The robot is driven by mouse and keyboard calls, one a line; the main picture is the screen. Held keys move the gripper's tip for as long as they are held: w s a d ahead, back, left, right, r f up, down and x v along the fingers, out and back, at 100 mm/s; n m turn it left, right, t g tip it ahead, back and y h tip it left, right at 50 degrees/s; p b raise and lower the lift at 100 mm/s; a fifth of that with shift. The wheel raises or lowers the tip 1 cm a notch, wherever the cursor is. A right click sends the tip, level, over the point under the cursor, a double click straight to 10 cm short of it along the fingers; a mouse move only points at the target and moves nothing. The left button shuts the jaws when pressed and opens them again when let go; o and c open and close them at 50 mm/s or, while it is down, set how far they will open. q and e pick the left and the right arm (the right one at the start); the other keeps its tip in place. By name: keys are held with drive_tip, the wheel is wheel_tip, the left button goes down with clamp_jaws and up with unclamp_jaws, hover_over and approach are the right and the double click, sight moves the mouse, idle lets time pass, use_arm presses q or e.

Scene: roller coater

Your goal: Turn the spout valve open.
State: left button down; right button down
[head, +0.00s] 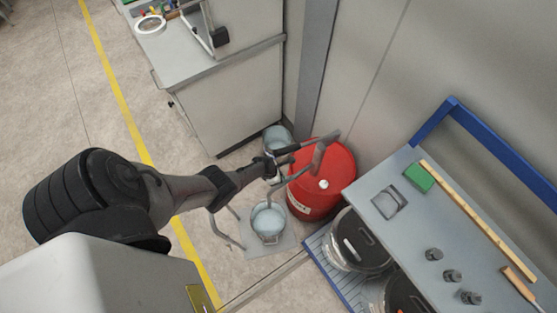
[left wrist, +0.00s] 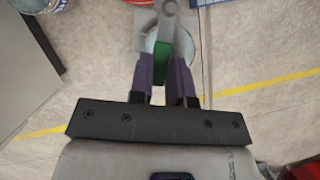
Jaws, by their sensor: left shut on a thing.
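A grey spout pipe (head: 318,158) stands beside the red drum (head: 322,192), above a metal pail (head: 268,221) holding pale blue liquid. My left gripper (head: 274,163) reaches the spout from the left. In the left wrist view its two purple fingers (left wrist: 165,76) are on either side of a green handle (left wrist: 162,62) below the grey spout part (left wrist: 172,25), and are shut on it. The pail rim shows partly behind them. The handle is hidden in the head view, and the flow cannot be made out. My right gripper is in neither view.
A second pail (head: 277,135) stands behind, near the grey cabinet (head: 235,100). A grey table (head: 405,215) with a green block (head: 418,177) is at the right. Lidded drums (head: 358,240) stand on a blue pallet (head: 322,262). Open floor lies at the left.

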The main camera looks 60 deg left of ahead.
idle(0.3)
use_arm(q)
drive_tip(key=c, duration=1.1)
unclamp_jaws()
drive_tip(key=shift+o, duration=0.2)
drive_tip(key=shift+s+r+p, duration=0.2)
drive_tip(key=shift+r+p, duration=0.35)
drive_tip(key=p+v, duration=0.9)
drive_tip(key=v, duration=0.3)
drive_tip(key=shift+s+r, duration=0.2)
drive_tip(key=shift+r, duration=0.1)
